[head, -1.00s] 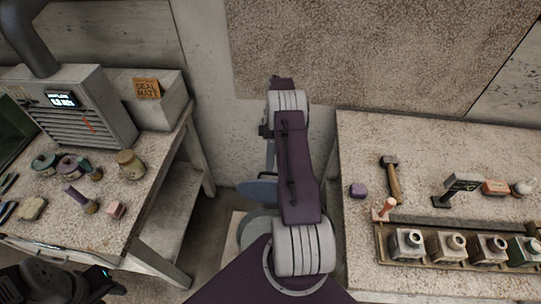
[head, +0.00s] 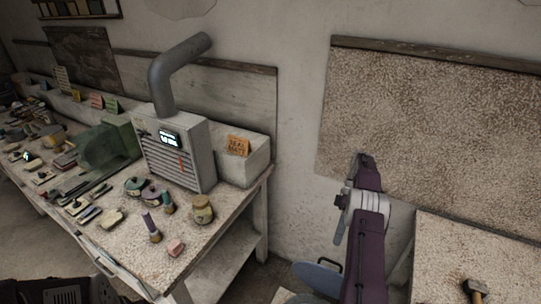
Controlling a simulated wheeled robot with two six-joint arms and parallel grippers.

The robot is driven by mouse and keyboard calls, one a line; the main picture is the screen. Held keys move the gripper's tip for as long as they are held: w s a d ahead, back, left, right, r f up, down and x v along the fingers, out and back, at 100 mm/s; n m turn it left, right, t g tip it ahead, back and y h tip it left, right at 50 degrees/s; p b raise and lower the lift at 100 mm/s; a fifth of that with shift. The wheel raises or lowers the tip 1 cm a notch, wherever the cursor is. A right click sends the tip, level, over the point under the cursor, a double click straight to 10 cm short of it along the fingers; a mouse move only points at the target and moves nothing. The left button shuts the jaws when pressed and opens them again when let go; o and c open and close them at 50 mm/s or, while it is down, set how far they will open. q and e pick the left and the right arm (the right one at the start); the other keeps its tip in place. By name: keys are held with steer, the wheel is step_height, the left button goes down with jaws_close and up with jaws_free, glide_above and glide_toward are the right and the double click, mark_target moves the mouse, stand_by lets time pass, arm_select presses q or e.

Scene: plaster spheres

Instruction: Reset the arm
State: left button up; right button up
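My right arm, in purple and grey, rises from the lower right of the head view. The small grey end part beside its upper joint, where my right gripper (head: 340,217) seems to be, is partly covered by the arm links, and I cannot make out its fingers. No object shows in it. At the bottom left edge, a dark part of my own body is cut off by the frame. My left gripper's fingers do not show.
A speckled workbench (head: 105,232) at left holds jars, a pink block (head: 176,248) and a grey vented machine (head: 181,155) with a pipe. A second bench (head: 445,262) at right carries a hammer (head: 476,290). A blue round seat (head: 318,276) stands between them.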

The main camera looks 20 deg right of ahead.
steer(key=w+a+r+n+h, duration=0.2)
steer(key=w+a+r+n, duration=0.15)
steer(key=a+r, duration=0.45)
steer(key=s+a+r+h, duration=0.2)
steer(key=a+r, duration=0.3)
steer(key=a, duration=0.5)
steer(key=s+a+f+m+t+h, duration=0.2)
steer(key=s+a+f+m+t, duration=0.2)
steer(key=s+f+m, duration=0.5)
step_height(320, 180, down, 2)
steer(key=m+t, duration=0.2)
steer(key=m, duration=0.1)
steer(key=shift+s+f+t, duration=0.25)
steer(key=shift+s+t, duration=0.05)
steer(key=shift+t, duration=0.1)
